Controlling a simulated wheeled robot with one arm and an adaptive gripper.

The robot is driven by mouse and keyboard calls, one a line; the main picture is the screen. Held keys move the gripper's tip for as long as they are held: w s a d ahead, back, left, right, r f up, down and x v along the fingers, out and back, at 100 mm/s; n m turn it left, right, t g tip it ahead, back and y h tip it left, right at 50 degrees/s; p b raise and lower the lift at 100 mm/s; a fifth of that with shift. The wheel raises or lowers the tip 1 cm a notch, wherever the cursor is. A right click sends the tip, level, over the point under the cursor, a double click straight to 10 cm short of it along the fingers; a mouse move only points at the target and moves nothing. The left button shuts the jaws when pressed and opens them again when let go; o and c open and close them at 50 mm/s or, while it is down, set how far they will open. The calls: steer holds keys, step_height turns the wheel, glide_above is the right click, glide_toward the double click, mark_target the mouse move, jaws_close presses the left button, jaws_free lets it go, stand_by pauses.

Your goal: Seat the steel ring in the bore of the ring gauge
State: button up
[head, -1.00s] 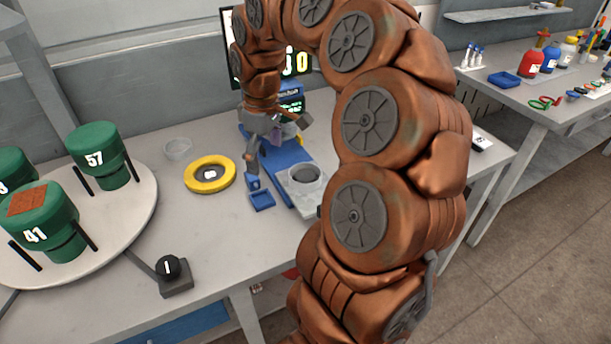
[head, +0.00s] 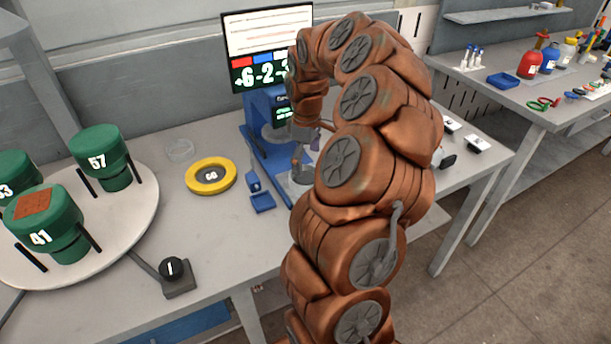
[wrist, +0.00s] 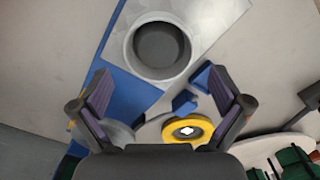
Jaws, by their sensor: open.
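A pale grey ring (wrist: 158,22) with a dark grey round interior shows on a light grey plate (wrist: 205,20) in the wrist view. I cannot tell whether this is the ring gauge alone or the steel ring seated in its bore. In the head view the plate (head: 291,190) is mostly hidden behind my arm. My gripper (wrist: 160,88) is open, its two dark fingers wide apart with nothing between them. The ring lies beyond the fingertips in the wrist view. In the head view my gripper (head: 303,152) is over the blue stand, partly hidden.
A blue stand (head: 265,150) and a screen (head: 268,45) are at the back. A turntable (head: 130,210) bears green cylinders.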

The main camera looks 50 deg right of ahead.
mark_target(305, 177)
steer(key=shift+w+f+p, duration=0.2)
steer(key=shift+f+p, duration=1)
steer(key=shift+f, duration=1.8)
steer(key=shift+c, duration=0.4)
steer(key=c, duration=1)
steer(key=shift+r, duration=0.15)
